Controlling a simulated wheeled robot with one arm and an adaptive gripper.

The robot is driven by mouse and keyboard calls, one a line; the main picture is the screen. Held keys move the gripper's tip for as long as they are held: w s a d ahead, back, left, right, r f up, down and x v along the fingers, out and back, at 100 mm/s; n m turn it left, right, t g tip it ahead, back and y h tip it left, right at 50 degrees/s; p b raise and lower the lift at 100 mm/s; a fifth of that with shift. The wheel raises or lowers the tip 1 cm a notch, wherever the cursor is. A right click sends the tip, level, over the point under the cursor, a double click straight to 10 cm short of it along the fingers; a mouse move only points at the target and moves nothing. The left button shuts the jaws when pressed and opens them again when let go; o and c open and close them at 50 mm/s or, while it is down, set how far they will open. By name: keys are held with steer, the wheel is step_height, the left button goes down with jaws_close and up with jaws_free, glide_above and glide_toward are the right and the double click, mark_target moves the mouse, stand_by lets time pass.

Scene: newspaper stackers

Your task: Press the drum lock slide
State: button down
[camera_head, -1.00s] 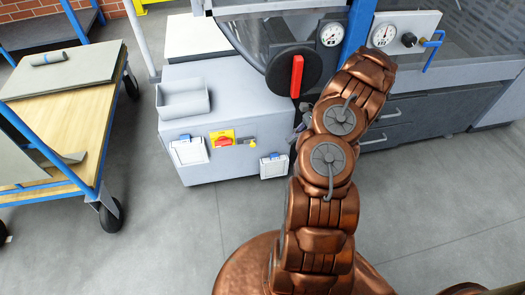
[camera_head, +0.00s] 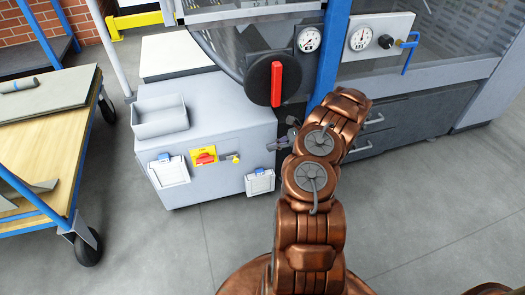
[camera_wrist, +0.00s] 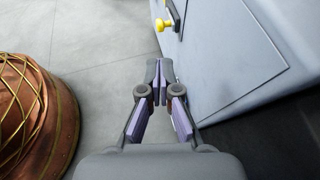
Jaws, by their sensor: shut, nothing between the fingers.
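A small slide with a yellow knob (camera_head: 231,157), which looks like the drum lock slide, is on the front of the grey cabinet (camera_head: 225,122), beside a yellow plate with a red rotary switch (camera_head: 204,156). In the wrist view the yellow knob (camera_wrist: 161,24) shows at the top, ahead of the fingertips and apart from them. My gripper (camera_head: 279,144) is at the cabinet's right side in the head view, partly hidden by my arm. In the wrist view my gripper (camera_wrist: 160,72) is shut and empty, beside the cabinet's grey face.
White card holders (camera_head: 169,171) (camera_head: 260,182) hang either side of the switch. A red handle (camera_head: 276,84) on a black disc is above the cabinet. A wooden trolley (camera_head: 45,150) stands at the left. Grey floor (camera_head: 225,240) in front is clear.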

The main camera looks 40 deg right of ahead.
steer(key=b+x, duration=0.2)
steer(key=x, duration=1)
steer(key=shift+w+a+f+b, duration=0.15)
steer(key=shift+a+f+b, duration=0.1)
steer(key=shift+b, duration=0.15)
